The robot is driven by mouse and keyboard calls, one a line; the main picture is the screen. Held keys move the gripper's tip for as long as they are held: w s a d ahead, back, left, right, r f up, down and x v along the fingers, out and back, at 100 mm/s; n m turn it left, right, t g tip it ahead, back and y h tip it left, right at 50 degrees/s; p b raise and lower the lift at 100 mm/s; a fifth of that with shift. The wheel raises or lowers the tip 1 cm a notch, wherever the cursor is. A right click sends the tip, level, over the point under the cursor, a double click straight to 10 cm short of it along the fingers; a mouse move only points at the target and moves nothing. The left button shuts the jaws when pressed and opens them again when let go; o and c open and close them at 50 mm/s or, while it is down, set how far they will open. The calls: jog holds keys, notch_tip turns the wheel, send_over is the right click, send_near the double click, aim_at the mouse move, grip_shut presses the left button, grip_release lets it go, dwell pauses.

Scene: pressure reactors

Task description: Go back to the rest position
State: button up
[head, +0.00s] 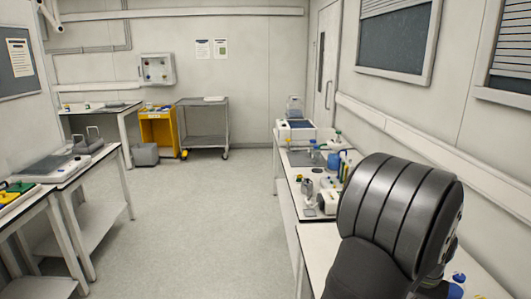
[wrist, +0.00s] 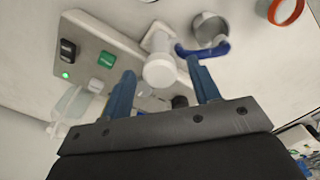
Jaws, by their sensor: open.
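My gripper (wrist: 160,70) shows in the wrist view with its two blue fingers apart, so it is open. A white cylindrical part (wrist: 159,62) of a bench apparatus shows between the fingertips, and I see no grip on it. A blue lever or handle (wrist: 207,48) lies just beyond the right fingertip; whether they touch is unclear. The apparatus base (wrist: 88,36) carries a black switch, a green button and a lit green lamp. In the head view my dark arm fills the lower right and the gripper is hidden.
A grey open cup (wrist: 208,27) and a red-rimmed round vessel (wrist: 286,9) are close to the gripper. In the head view the right-hand bench (head: 284,205) holds bottles and instruments along the wall. The floor (head: 190,225) in the middle is clear.

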jog(key=n, duration=0.4)
jog(key=shift+n, duration=1.6)
jog(key=m, duration=0.4)
jog(key=shift+m, duration=2.5)
